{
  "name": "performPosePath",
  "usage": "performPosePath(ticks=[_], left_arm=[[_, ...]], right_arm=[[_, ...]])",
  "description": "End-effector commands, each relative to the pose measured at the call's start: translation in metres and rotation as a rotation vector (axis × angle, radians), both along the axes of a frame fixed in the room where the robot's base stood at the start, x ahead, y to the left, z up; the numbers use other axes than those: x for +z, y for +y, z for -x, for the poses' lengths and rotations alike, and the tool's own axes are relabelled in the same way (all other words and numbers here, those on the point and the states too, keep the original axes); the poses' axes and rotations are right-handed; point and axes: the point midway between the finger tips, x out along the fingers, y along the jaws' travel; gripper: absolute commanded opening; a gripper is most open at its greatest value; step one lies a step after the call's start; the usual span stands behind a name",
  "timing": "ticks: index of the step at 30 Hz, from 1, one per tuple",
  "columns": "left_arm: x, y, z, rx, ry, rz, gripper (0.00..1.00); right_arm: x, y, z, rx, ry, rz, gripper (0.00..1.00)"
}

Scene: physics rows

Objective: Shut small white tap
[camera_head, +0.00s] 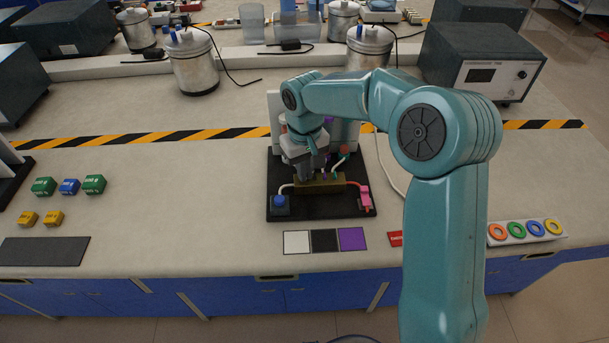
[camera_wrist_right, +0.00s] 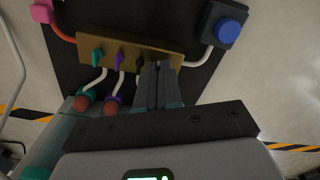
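A brass manifold block (camera_head: 320,187) sits on a black board (camera_head: 325,209). It also shows in the right wrist view (camera_wrist_right: 100,38), with a teal tap (camera_wrist_right: 97,56), a purple tap (camera_wrist_right: 119,59) and a black tap (camera_wrist_right: 140,65) along it. I see no small white tap clearly; the fingers may hide it. My right gripper (camera_head: 313,173) points down at the block. In the right wrist view its two fingers (camera_wrist_right: 160,68) are close together at the block's end beside the black tap. Whether anything is between them is hidden. My left gripper is not in view.
A blue button box (camera_head: 280,205) and a pink connector (camera_head: 365,197) are at the board's front corners, joined to the block by hoses. White, black and purple squares (camera_head: 324,240) lie in front. Coloured blocks (camera_head: 69,187) lie left; a ring strip (camera_head: 526,232) lies right.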

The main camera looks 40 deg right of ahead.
Motion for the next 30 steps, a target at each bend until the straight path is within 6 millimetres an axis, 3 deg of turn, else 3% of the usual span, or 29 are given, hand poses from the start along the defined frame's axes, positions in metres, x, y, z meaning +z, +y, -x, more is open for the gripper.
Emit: performPosePath(ticks=[11, 17, 18, 30], left_arm=[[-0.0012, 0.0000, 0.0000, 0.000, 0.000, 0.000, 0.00], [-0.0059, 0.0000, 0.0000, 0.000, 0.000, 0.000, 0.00], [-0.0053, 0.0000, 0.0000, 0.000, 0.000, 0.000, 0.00], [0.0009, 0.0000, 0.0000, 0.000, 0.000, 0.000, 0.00]], right_arm=[[-0.0022, 0.0008, 0.0014, -0.069, 0.007, -0.001, 0.00], [-0.0033, 0.0008, 0.0015, -0.362, 0.008, -0.001, 0.00], [-0.0024, 0.0008, 0.0016, -0.389, 0.008, -0.001, 0.11], [0.0054, 0.0004, 0.0006, -0.380, 0.003, -0.001, 0.14]])
